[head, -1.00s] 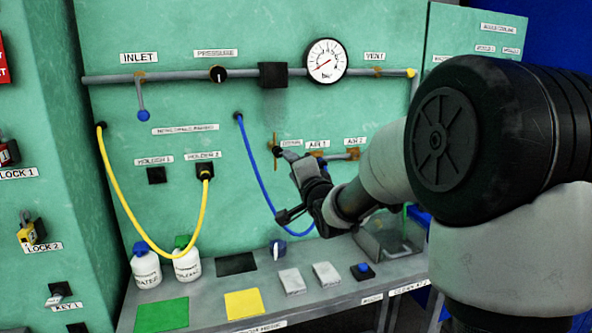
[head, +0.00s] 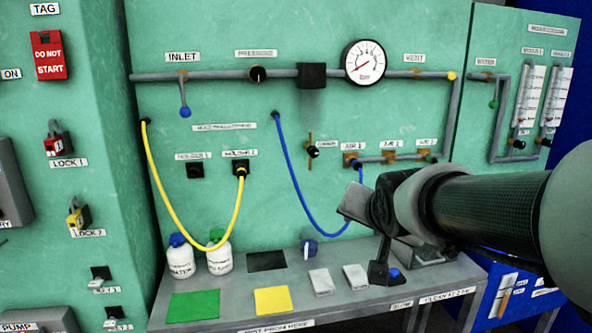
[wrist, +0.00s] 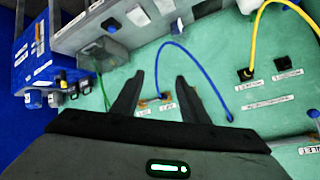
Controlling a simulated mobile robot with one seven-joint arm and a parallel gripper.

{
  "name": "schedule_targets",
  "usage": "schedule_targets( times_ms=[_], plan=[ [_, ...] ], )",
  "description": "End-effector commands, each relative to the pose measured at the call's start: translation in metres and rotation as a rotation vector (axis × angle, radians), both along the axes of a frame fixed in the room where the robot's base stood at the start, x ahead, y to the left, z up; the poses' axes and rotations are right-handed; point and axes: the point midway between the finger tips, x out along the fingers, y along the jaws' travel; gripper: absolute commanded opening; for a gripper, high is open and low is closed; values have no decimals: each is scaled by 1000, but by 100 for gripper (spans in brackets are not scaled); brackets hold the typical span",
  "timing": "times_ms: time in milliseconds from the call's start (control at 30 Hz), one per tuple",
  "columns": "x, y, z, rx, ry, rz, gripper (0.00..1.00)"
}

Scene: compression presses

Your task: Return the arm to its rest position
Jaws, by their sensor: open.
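My gripper (wrist: 157,98) shows in the wrist view with its two dark fingers apart and nothing between them. In the head view my arm reaches in from the right, and my gripper (head: 362,235) is in front of the green panel (head: 215,100), above the right part of the grey bench. How far its fingers are from the panel is hard to tell. The blue hose (head: 290,165) hangs behind it, plugged in near the AIR 1 port (head: 351,159).
The bench (head: 185,290) carries two white bottles (head: 181,262), a green mat (head: 193,305), a yellow mat (head: 272,300) and grey blocks (head: 321,281). A yellow hose (head: 165,200) loops on the left. A gauge (head: 364,62) sits on the pipe above. A clear box (wrist: 101,50) is near the bench's end.

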Motion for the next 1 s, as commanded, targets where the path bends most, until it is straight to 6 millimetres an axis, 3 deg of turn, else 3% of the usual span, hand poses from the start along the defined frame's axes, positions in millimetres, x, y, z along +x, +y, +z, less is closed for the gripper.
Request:
schedule_targets(
  times_ms=[33, 100, 433, 500, 800, 1000],
  plan=[
    [-31, -3, -4, -58, 59, 32, 40],
    [-69, -6, -15, -125, 150, 84, 40],
    [-207, -3, -58, -278, 444, 361, 40],
    [-209, -3, -30, -282, 456, 371, 40],
    [-208, -3, 47, -281, 455, 367, 40],
    [-208, -3, 86, -281, 455, 366, 40]
  ],
)
